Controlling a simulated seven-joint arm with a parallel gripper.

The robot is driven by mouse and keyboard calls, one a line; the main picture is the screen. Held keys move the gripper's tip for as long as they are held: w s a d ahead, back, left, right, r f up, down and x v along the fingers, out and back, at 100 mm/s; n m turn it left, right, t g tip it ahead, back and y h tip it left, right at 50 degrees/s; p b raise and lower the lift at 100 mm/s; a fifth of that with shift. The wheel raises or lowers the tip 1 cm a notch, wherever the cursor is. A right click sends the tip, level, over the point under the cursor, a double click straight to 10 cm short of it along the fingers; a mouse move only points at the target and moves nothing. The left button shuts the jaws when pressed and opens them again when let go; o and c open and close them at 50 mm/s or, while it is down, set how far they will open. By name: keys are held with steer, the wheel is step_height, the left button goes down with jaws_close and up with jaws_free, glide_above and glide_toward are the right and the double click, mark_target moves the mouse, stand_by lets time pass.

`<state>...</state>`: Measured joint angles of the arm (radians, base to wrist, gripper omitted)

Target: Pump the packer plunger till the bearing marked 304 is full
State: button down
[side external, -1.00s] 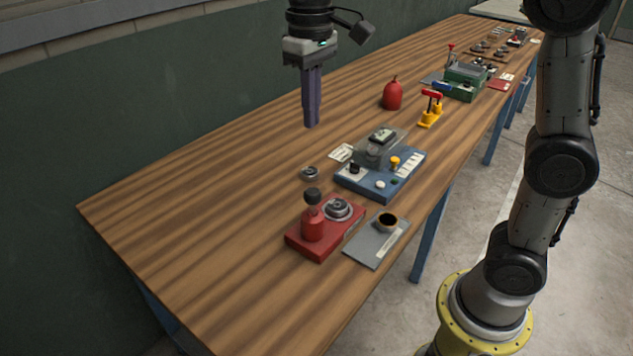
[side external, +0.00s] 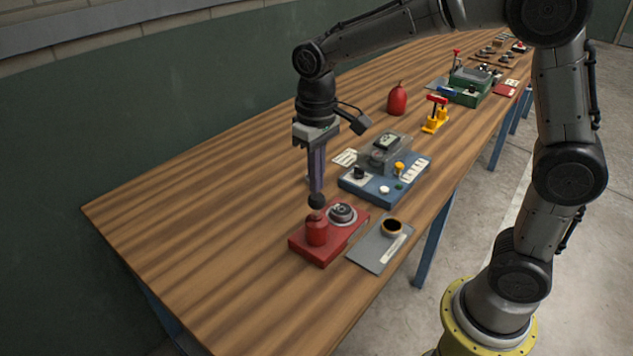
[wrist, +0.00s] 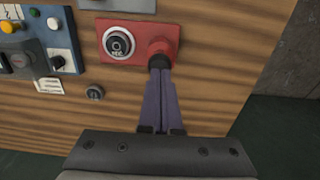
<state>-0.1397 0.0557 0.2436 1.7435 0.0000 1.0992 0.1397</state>
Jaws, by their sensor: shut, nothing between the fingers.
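The red packer (side external: 300,243) stands near the front of the bench. Its plunger has a black round knob (side external: 317,200) above a red cylinder (side external: 316,233). Beside the cylinder a ring-shaped bearing (side external: 342,213) sits on the packer; it also shows in the wrist view (wrist: 118,43), with marks too small to read surely. My gripper (side external: 317,189) is shut and empty, pointing down, its fingertips at the top of the knob. In the wrist view the fingertips (wrist: 160,72) overlap the knob (wrist: 158,62); they look touching. How full the bearing is cannot be told.
A small loose bearing (wrist: 95,92) lies on the wood by the packer. A grey plate with a dark-filled cup (side external: 391,227) is to the right. A blue control box (side external: 385,188) stands behind, with a red bottle (side external: 397,98) farther back. The bench's left part is clear.

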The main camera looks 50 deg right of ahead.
mark_target(317, 196)
steer(key=shift+f, duration=0.7)
steer(key=shift+f, duration=1.15)
step_height(317, 196, up, 14)
steer(key=shift+r, duration=0.25)
